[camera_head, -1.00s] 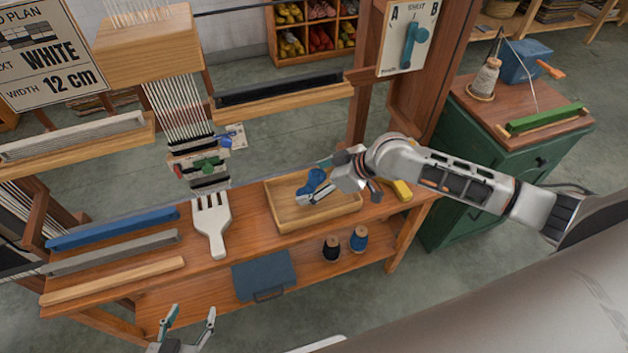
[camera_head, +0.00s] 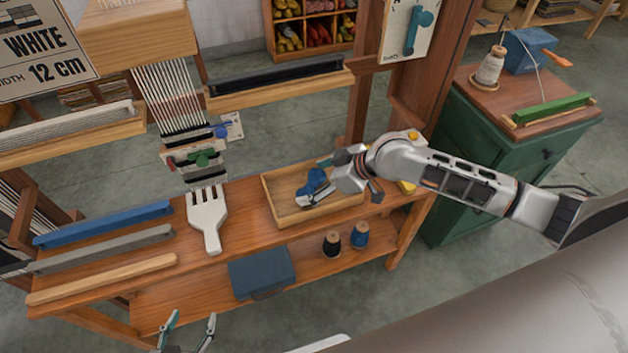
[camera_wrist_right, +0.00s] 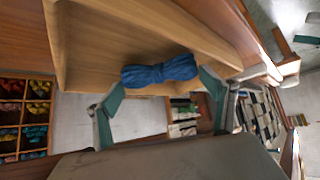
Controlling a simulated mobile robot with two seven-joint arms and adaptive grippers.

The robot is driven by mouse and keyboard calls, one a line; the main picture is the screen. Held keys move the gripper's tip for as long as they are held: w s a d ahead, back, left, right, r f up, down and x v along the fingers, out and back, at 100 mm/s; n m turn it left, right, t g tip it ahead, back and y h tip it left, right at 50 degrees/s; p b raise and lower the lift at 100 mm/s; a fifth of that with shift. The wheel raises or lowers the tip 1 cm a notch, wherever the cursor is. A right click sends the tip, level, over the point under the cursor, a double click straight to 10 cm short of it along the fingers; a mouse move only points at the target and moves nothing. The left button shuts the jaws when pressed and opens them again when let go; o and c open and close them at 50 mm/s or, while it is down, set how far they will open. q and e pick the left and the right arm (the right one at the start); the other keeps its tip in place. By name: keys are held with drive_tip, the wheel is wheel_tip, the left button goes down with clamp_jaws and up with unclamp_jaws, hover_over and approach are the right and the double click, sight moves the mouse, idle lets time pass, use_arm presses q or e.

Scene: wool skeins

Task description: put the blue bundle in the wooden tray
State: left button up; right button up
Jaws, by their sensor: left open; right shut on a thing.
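The blue bundle (camera_head: 313,182) is in my right gripper (camera_head: 322,188), within the outline of the wooden tray (camera_head: 286,222) in the head view. My right gripper is shut on it. In the right wrist view the blue bundle (camera_wrist_right: 160,71) lies across between the two fingers (camera_wrist_right: 160,100), with pale wood behind it. I cannot tell whether the bundle touches the tray floor. My left gripper (camera_head: 188,332) is open and empty at the bottom of the head view, apart from the bench.
A white weaving comb (camera_head: 207,217) lies left of the tray on the bench. A yellow thing (camera_head: 407,187) sits to its right, partly behind my right arm. Two spools (camera_head: 360,235) stand on the lower shelf. The loom rises behind.

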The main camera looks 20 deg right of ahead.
drive_tip(key=shift+f, duration=0.5)
drive_tip(key=o, duration=1.1)
drive_tip(key=v, duration=1.2)
